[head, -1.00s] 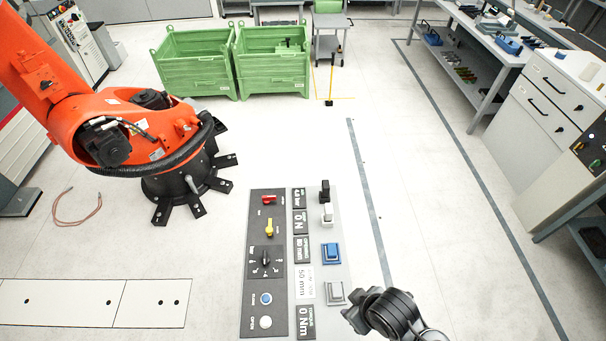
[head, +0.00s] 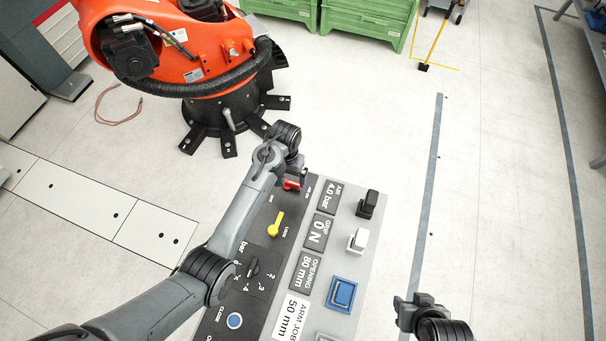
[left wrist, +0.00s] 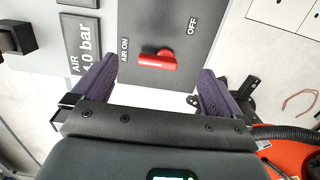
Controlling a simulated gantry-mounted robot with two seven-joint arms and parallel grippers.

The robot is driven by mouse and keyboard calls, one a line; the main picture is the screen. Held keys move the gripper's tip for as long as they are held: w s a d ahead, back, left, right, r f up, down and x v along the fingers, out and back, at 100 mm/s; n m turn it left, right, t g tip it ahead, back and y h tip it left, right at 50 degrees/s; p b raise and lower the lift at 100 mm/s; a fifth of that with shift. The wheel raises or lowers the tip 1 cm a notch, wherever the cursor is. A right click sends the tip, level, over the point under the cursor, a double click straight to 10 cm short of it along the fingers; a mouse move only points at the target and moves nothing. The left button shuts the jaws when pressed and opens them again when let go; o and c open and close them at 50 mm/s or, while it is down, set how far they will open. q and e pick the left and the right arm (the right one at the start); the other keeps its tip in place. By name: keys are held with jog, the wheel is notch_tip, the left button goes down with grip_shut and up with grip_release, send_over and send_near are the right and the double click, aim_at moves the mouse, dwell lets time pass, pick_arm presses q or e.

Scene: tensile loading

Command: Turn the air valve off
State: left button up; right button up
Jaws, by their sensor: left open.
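The red air valve handle (head: 292,184) is on the dark panel (head: 262,215) at its far end, partly hidden by my left gripper (head: 287,165) in the head view. In the left wrist view the red handle (left wrist: 157,62) lies crosswise, its long part reaching toward the "AIR ON" label (left wrist: 125,50); the "OFF" label (left wrist: 192,26) is on the other side. My left gripper's fingers (left wrist: 155,92) are apart, one on each side of the handle in that view, without visible contact. My right gripper (head: 408,308) is beside the panel at lower right; its jaw gap is unclear.
A yellow lever (head: 276,224), a black dial (head: 253,269) and a blue button (head: 234,320) share the panel. The air display (head: 328,197) reads 4.0 bar. Black, white and blue blocks stand to its right. An orange robot arm (head: 190,50) stands behind.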

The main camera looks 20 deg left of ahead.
aim_at(291, 182)
pick_arm(q)
jog(key=shift+t, duration=0.4)
jog(key=f+b, duration=0.1)
jog(key=f, duration=0.2)
jog(key=w+f+b, duration=0.1)
jog(key=f, duration=0.1)
jog(key=w+f+b, duration=0.1)
jog(key=f, duration=0.2)
jog(key=shift+w+f, duration=0.2)
jog(key=shift+f, duration=0.15)
pick_arm(e)
jog(key=f, duration=0.2)
jog(key=s+f, duration=0.1)
jog(key=f, duration=0.1)
pick_arm(q)
jog(key=shift+c, duration=0.2)
pick_arm(e)
jog(key=shift+a, duration=0.1)
pick_arm(q)
jog(key=c, duration=1)
jog(key=shift+r, duration=0.1)
pick_arm(e)
jog(key=shift+r, duration=0.1)
